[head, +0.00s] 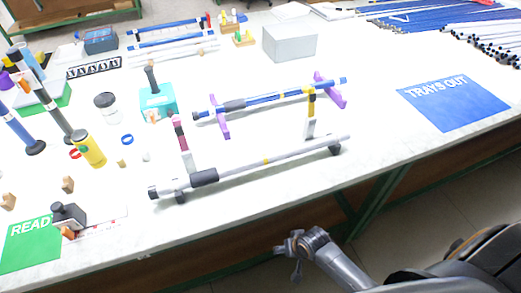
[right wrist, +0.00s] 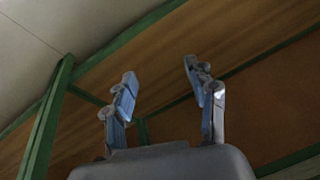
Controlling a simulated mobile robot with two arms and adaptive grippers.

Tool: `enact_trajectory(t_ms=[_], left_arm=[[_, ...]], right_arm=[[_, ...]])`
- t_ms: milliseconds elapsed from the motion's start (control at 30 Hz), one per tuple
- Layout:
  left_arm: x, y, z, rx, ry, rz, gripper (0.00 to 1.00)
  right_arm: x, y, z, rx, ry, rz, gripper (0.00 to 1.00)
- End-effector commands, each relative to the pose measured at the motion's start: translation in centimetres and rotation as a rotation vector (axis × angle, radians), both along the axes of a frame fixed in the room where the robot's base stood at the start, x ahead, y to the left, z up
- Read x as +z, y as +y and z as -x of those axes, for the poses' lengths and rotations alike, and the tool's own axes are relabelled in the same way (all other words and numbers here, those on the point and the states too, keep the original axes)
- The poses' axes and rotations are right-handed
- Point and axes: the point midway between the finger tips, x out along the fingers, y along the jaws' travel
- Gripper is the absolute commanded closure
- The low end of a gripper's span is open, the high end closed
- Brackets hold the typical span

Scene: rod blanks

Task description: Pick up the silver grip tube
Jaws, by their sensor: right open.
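The silver grip tube (head: 287,157) lies near the table's front edge in the head view. It has a dark grip sleeve left of its middle, a thin yellow band and dark end pieces, and it rests on small dark supports near both ends. My right gripper (head: 293,245) is off the table, below and in front of the tube, clearly apart from it. In the right wrist view its two fingers (right wrist: 160,72) are spread and empty, with the table's underside behind them. My left gripper is not in view.
A blue tube (head: 270,98) on purple supports (head: 327,90) lies just behind the silver one. Upright posts (head: 187,160) stand between them. A yellow bottle (head: 88,148) and a teal block (head: 157,101) are to the left. A blue "TRAYS OUT" mat (head: 450,108) lies right.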

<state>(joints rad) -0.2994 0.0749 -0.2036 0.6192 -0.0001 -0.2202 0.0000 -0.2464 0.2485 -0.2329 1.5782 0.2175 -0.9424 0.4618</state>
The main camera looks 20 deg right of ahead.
Motion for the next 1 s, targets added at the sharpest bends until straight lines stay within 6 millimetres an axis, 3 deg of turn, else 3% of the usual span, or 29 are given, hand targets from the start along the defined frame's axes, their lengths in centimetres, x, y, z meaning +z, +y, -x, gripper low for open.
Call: enact_trajectory(t_ms=[33, 100, 200, 400, 667, 1000], left_arm=[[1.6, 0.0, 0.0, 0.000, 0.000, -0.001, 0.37], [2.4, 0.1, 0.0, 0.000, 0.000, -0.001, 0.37], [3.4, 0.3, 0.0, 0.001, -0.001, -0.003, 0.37], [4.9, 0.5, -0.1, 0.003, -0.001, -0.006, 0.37], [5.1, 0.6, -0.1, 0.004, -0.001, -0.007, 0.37], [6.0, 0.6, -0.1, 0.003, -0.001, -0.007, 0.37]], right_arm=[[4.6, 0.7, -1.3, -0.013, -0.021, -0.025, 0.44], [8.9, 1.6, -2.2, -0.033, -0.033, -0.058, 0.44], [13.9, 2.7, -2.8, -0.049, -0.044, -0.097, 0.44], [21.9, 4.3, -2.7, -0.059, -0.059, -0.150, 0.44], [25.4, 4.5, -6.9, -0.289, -0.022, -0.314, 0.44], [34.2, 2.5, -13.3, -0.843, 0.150, -0.593, 0.44]])
